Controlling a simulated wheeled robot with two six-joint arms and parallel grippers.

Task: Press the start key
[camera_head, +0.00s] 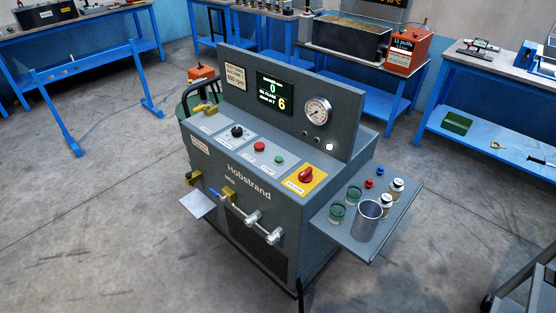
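A grey Hobstrand machine (270,200) stands in the middle of the floor. Its sloped top panel carries a green button (279,160), a red button (259,146) to its left and a black knob (237,131) further left. A red rotary switch (306,175) on a yellow plate is to the right. The small labels by the buttons are too small to read surely. Neither of my grippers is in view, and nothing covers the buttons.
A side shelf (347,240) at the machine's right holds a clear beaker (368,218), several jars and small coloured pieces. Valves and a pipe (236,208) stick out at the front. Blue-legged benches (480,120) stand behind. The floor (90,240) at the left is clear.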

